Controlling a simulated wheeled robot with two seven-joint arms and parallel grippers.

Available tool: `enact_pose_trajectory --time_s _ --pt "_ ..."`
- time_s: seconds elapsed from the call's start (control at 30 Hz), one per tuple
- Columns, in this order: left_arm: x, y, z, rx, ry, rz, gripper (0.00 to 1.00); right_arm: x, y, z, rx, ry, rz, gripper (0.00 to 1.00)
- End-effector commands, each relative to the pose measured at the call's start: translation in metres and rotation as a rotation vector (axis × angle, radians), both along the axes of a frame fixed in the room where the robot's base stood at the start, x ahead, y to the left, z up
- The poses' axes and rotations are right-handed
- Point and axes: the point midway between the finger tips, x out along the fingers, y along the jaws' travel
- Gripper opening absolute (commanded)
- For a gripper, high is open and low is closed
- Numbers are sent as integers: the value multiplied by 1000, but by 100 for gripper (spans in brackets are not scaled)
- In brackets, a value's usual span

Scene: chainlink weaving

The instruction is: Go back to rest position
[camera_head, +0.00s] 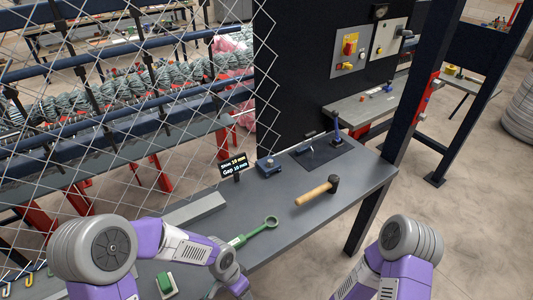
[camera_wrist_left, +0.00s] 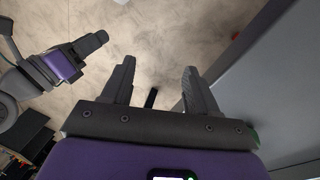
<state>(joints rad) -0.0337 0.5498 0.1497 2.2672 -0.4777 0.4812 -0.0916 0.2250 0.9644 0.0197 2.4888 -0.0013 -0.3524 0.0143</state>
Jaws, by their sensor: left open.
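My left gripper (camera_wrist_left: 160,88) is open, with its two dark fingers apart and nothing between them. In its wrist view it is above the floor, beside the grey bench edge (camera_wrist_left: 245,65). In the head view my left arm reaches over the front of the bench (camera_head: 290,210), and its fingers are not clearly visible. My right arm is at the lower right of the head view, off the bench, with its gripper out of frame. My right gripper (camera_wrist_left: 92,42) shows small at the left of the wrist view; its finger gap cannot be made out.
On the bench lie a green ring-ended tool (camera_head: 255,232) close to my left arm, a hammer (camera_head: 318,190), a small display (camera_head: 232,165) and a green-and-white block (camera_head: 165,283). A chain-link mesh (camera_head: 130,90) stands at left. The floor at right is mostly clear.

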Motion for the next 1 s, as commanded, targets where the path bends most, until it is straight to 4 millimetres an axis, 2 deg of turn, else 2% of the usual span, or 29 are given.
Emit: enact_pose_trajectory --time_s 0.03,0.17,0.27,0.4,0.5,0.67,1.0 --pt "-7 -2 -19 -27 27 52 59 0 0 -6 0 1 0 43" --pt "-21 -8 -60 -100 76 214 59 -1 0 -16 0 2 1 43" --pt "-35 -9 -99 -147 118 394 59 -1 0 -26 1 3 1 43" --pt "-56 -1 -152 -164 155 672 59 -1 0 -40 0 2 1 43" --pt "-68 8 -176 -149 159 815 59 -1 0 -46 0 2 1 43" --pt "-77 18 -192 -126 153 922 59 -1 0 -49 1 3 1 43" --pt "-77 19 -192 -124 149 931 59 -1 0 -48 0 2 1 43"
